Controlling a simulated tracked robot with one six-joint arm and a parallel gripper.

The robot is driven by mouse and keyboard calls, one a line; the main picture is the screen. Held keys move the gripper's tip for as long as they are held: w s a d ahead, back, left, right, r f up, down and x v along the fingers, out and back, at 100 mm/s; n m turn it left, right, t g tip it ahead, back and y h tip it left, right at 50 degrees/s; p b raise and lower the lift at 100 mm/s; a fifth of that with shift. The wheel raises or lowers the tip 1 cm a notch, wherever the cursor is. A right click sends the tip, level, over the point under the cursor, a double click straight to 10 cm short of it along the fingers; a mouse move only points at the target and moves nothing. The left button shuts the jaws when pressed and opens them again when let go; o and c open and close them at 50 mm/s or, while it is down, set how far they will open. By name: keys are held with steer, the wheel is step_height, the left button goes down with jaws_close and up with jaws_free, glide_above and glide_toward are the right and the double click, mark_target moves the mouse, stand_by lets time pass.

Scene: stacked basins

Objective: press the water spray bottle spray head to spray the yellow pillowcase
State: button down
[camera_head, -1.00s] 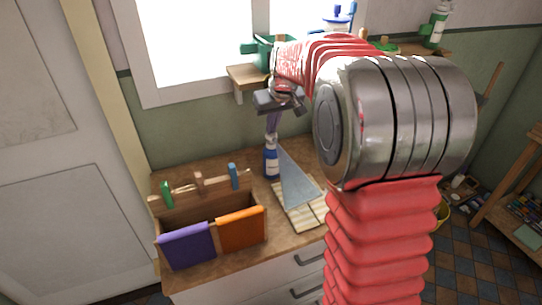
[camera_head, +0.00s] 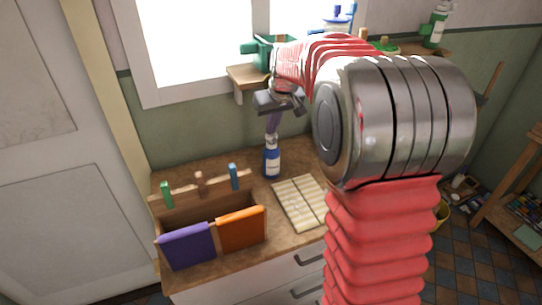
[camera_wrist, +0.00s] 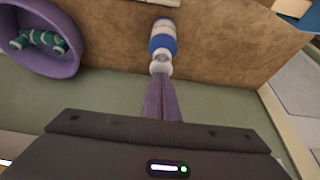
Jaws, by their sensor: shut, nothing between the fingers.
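The blue water spray bottle (camera_head: 272,160) with a white label stands upright on the wooden counter; it also shows in the wrist view (camera_wrist: 163,42). The yellow pillowcase (camera_head: 300,203), pale and striped, lies flat to the right of the bottle, with small whitish marks on it. My gripper (camera_head: 271,132) is shut and empty, pointing down with its purple fingertips at the bottle's white spray head. In the wrist view the fingertips (camera_wrist: 161,78) overlap the spray head (camera_wrist: 161,62); whether they press it I cannot tell.
A wooden box (camera_head: 205,212) with purple (camera_head: 187,246) and orange (camera_head: 241,230) cloths and several pegs stands at the counter's left. A window shelf (camera_head: 243,77) is behind. In the wrist view a purple basin (camera_wrist: 66,64) holds a teal striped object (camera_wrist: 38,40).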

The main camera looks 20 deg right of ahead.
steer(key=shift+r, duration=0.65)
steer(key=shift+r, duration=0.15)
steer(key=shift+r, duration=2.35)
steer(key=s+a+f, duration=0.1)
steer(key=s+a, duration=0.3)
steer(key=s, duration=0.7)
steer(key=s+a+f, duration=0.2)
steer(key=s+a, duration=0.3)
steer(key=s, duration=0.6)
steer(key=s+a+f+t, duration=0.1)
steer(key=s+a, duration=0.3)
steer(key=s, duration=0.7)
steer(key=shift+s+a+f, duration=0.2)
steer(key=shift+s+f, duration=0.05)
